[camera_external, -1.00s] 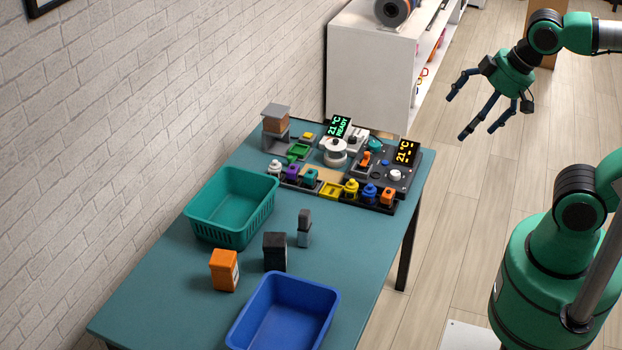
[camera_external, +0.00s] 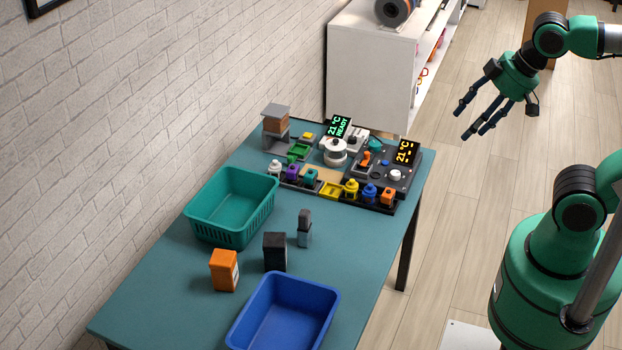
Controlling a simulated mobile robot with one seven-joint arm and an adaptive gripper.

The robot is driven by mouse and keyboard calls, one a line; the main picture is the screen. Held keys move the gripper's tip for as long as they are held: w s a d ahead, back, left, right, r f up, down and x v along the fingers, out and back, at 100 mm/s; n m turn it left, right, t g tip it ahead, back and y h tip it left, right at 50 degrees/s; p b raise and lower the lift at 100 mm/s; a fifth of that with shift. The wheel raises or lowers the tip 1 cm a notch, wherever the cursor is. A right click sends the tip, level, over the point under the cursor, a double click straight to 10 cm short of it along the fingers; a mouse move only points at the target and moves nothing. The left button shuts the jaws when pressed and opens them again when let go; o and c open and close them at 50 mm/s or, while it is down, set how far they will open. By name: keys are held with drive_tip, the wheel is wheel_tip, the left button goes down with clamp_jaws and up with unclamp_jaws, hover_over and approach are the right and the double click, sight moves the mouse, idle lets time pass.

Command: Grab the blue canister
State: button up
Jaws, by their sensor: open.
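The blue canister (camera_external: 369,193) is a small rounded piece in the front row of the dark tray at the table's far end. It sits between a yellow piece (camera_external: 351,188) and an orange piece (camera_external: 387,197). My gripper (camera_external: 482,119) is open and empty. It hangs in the air to the right of the table, above the floor in the picture, well apart from the canister. Its dark fingers point down and to the left.
A green basket (camera_external: 232,232), an orange box (camera_external: 224,270), a black box (camera_external: 274,252), a small grey item (camera_external: 304,229) and a blue bin (camera_external: 284,318) stand on the nearer table. A brick wall (camera_external: 150,130) borders the left.

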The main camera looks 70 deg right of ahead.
drive_tip(key=shift+w, duration=0.1)
drive_tip(key=g+b, duration=0.1)
drive_tip(key=g, duration=0.5)
hover_over(371, 184)
wheel_tip(371, 184, down, 35)
drive_tip(key=shift+f+b, duration=0.7)
drive_tip(key=shift+f, duration=3.55)
drive_tip(key=shift+f, duration=0.1)
